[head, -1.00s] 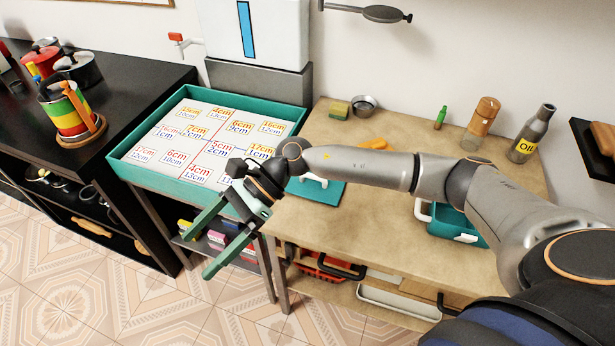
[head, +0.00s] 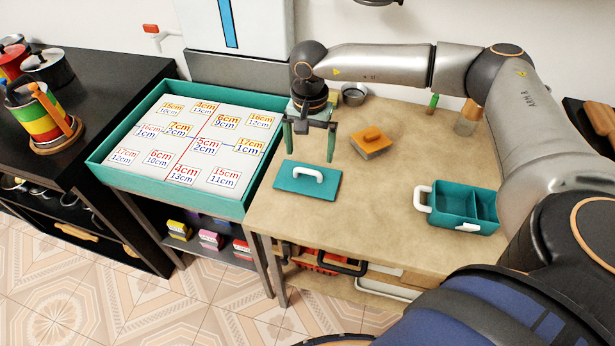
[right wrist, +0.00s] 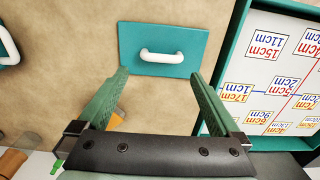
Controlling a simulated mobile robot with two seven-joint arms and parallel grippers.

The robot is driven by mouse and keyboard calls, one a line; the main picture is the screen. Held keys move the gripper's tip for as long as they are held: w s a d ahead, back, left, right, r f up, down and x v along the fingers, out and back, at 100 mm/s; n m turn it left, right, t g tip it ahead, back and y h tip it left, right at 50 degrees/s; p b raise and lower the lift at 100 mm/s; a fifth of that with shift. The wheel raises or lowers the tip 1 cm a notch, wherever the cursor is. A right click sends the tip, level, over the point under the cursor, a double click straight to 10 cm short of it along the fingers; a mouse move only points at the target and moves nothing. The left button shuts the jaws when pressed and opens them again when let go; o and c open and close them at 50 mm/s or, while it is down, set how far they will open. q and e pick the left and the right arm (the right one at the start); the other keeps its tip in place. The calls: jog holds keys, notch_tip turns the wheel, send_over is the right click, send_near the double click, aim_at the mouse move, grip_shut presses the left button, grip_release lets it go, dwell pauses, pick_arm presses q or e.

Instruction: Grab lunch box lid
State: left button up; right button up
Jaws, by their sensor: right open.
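The lunch box lid (head: 290,184) is a flat teal rectangle with a white handle (head: 308,173), lying on the wooden table near its left front edge. It also shows in the right wrist view (right wrist: 190,33), with its handle (right wrist: 162,57) lying across between the fingertips. My right gripper (head: 309,158) is open and empty, pointing down just above and behind the lid, apart from it. Its two green fingers show in the right wrist view (right wrist: 158,82). The teal lunch box (head: 463,209), with compartments and white clips, stands open at the right of the table. My left gripper is not in view.
A teal-rimmed tray (head: 112,176) of numbered cards stands left of the table. An orange-topped block (head: 371,143) lies right of the gripper. A metal bowl (head: 354,95) and bottles (head: 468,117) stand behind. The table between lid and lunch box is clear.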

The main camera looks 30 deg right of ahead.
aim_at(308, 170)
jog(key=f, duration=0.6)
jog(key=shift+s+a+f+p, duration=0.1)
jog(key=shift+a+f+p, duration=0.1)
jog(key=shift+a+p, duration=0.1)
jog(key=shift+c, duration=0.2)
jog(key=c, duration=1.1)
jog(key=shift+r, duration=0.15)
